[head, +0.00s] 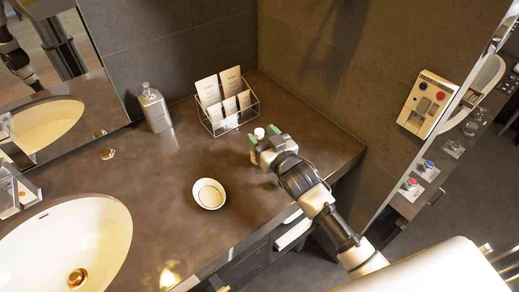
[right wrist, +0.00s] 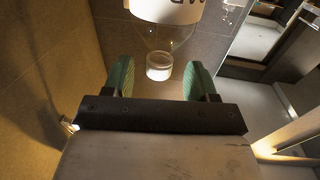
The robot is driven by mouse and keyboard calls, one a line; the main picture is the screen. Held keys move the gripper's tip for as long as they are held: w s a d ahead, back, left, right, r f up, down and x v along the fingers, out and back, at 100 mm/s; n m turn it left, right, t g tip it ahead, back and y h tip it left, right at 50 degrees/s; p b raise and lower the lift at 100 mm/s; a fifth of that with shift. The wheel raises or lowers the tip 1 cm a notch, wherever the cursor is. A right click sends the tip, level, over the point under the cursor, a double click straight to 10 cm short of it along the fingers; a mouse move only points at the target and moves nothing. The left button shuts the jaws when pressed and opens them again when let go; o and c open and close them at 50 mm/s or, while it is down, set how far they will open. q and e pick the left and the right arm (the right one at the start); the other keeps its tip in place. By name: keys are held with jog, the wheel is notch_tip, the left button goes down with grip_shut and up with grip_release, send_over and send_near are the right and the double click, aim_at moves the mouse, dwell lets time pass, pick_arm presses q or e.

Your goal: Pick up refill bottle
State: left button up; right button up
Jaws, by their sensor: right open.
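The refill bottle appears to be a small clear bottle with a white cap and a white printed label. In the head view its white cap (head: 259,132) shows between the green fingertips, with most of its body hidden by my gripper. In the right wrist view the clear shoulder and cap of the bottle (right wrist: 160,66) lie ahead, between the two fingers. My right gripper (head: 262,139) is open around the bottle's cap end, and a gap shows on each side in the right wrist view (right wrist: 161,82). My left gripper is out of view.
A wire rack of cards (head: 227,103) stands just behind the bottle. A grey dispenser bottle (head: 154,109) stands by the mirror. A white bowl (head: 209,193) sits on the dark counter (head: 170,205). A basin (head: 70,240) is at left. A wall panel (head: 425,103) is at right.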

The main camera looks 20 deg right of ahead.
jog(key=shift+p+x, duration=0.3)
jog(key=shift+x, duration=1.6)
jog(key=shift+r, duration=0.1)
grip_shut()
